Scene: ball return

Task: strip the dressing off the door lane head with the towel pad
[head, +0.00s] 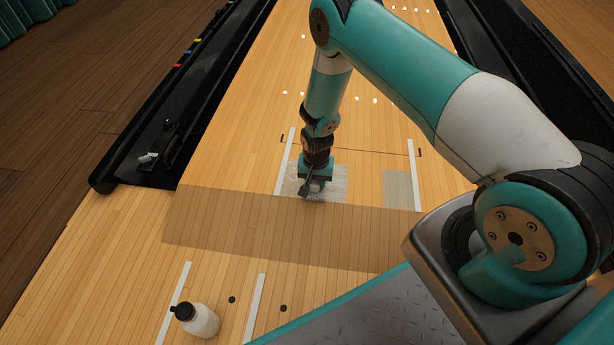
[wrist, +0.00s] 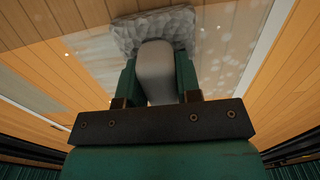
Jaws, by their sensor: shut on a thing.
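My gripper (head: 315,182) reaches down to the lane, and in the wrist view its green fingers (wrist: 157,76) are shut on the pale grey handle of the towel pad. The fluffy grey towel pad (wrist: 152,28) lies beyond the fingertips, at or just above the boards; contact is hard to tell. In the head view the gripper mostly hides it. A pale, hazy rectangular patch of dressing (head: 336,178) lies around the pad, beside a white line. It looks glossy and speckled in the wrist view (wrist: 215,50). A second greyish patch (head: 397,188) lies further right.
A darker brown band (head: 250,225) crosses the lane nearer me. A white bottle with a black cap (head: 203,321) stands at the front left. A black gutter (head: 155,135) runs along the left side. White lines (head: 414,172) and dark dots mark the boards.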

